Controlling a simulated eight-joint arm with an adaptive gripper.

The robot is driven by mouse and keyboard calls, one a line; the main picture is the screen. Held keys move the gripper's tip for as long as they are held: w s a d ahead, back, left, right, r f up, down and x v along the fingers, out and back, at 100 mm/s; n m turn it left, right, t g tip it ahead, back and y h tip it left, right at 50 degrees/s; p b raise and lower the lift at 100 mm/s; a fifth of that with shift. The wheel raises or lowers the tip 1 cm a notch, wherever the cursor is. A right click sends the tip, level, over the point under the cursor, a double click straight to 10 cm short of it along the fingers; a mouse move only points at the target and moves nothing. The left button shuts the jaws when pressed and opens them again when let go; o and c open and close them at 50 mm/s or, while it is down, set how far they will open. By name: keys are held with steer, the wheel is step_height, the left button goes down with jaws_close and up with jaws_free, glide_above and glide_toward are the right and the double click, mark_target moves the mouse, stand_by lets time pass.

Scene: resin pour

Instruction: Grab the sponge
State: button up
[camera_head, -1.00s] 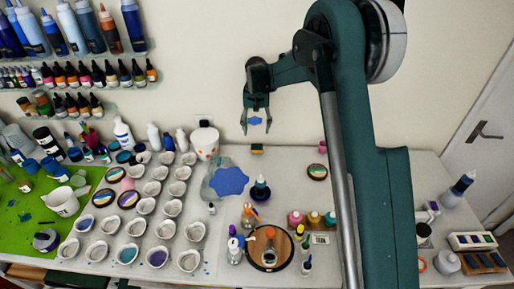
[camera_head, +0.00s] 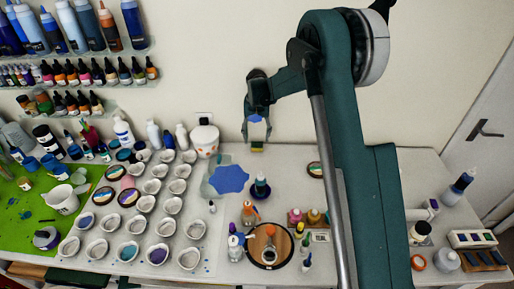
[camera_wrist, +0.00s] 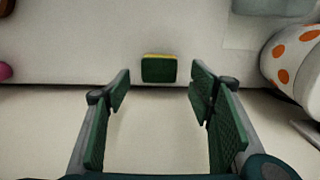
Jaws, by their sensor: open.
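The sponge (camera_head: 257,149) is a small block with a yellow layer and a dark green layer. It lies near the back edge of the table, by the wall. In the wrist view the sponge (camera_wrist: 159,69) is centred between my fingers and just beyond their tips. My gripper (camera_head: 257,137) points down over the back of the table, right above the sponge. In the wrist view my gripper (camera_wrist: 160,88) is open and empty, with green pads on both sides. The fingers do not appear to touch the sponge.
A white pot with orange dots (camera_head: 205,141) stands left of the sponge and shows at the right edge of the wrist view (camera_wrist: 290,62). A blue spill (camera_head: 229,180) lies in front. Bottles and a round wooden board (camera_head: 285,243) stand nearer. The wall is close behind.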

mark_target(257, 144)
steer(key=shift+f, duration=0.2)
steer(key=shift+f, duration=2.5)
steer(key=shift+c, duration=0.7)
steer(key=c, duration=0.6)
